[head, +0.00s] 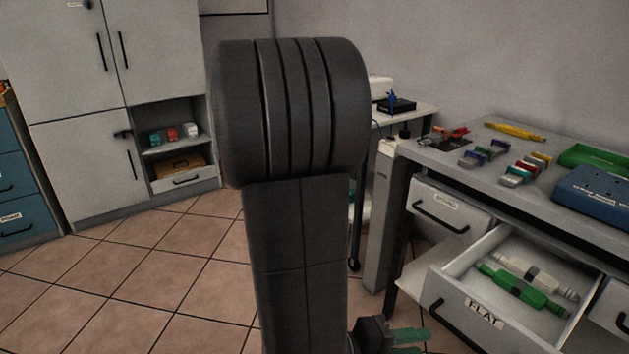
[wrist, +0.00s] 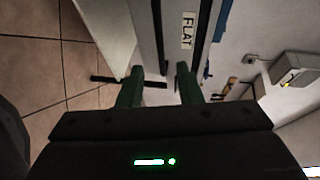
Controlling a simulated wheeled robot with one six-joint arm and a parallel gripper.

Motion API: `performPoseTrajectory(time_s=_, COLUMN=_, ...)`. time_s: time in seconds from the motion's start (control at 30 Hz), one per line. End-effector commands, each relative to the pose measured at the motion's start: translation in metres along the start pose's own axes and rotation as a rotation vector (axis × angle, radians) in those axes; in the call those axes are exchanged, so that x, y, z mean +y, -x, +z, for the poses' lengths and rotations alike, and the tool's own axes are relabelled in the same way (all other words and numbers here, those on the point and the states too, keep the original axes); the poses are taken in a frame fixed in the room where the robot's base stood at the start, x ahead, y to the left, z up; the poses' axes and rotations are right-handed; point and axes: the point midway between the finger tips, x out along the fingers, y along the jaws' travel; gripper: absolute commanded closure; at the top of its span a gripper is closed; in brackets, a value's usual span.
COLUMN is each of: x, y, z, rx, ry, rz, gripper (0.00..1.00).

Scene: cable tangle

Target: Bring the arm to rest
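My gripper (wrist: 159,84) shows two green fingers set apart with a clear gap between them, so it is open and nothing is seen held. In the head view the gripper (head: 412,338) is low in the picture, left of the open drawer (head: 478,257) labelled FLAT, and partly cut off by the bottom edge. My dark arm fills the middle of the head view. In the wrist view the FLAT label (wrist: 188,30) shows beyond the fingers. Whether the fingers touch the drawer front cannot be told.
The workbench (head: 470,142) above carries several coloured connectors, a green tray (head: 597,158) and a blue box (head: 598,194). Tall cabinets (head: 85,130) stand at left. Tiled floor (head: 150,265) is clear there.

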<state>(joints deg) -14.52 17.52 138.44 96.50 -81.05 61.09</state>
Motion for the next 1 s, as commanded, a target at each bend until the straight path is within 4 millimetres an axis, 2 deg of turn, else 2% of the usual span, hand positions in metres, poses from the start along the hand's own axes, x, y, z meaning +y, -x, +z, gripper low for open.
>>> performPoseTrajectory(time_s=1.0, x=0.000, y=-0.081, z=-0.001, rx=0.005, ry=0.000, rz=0.000, gripper=0.68)
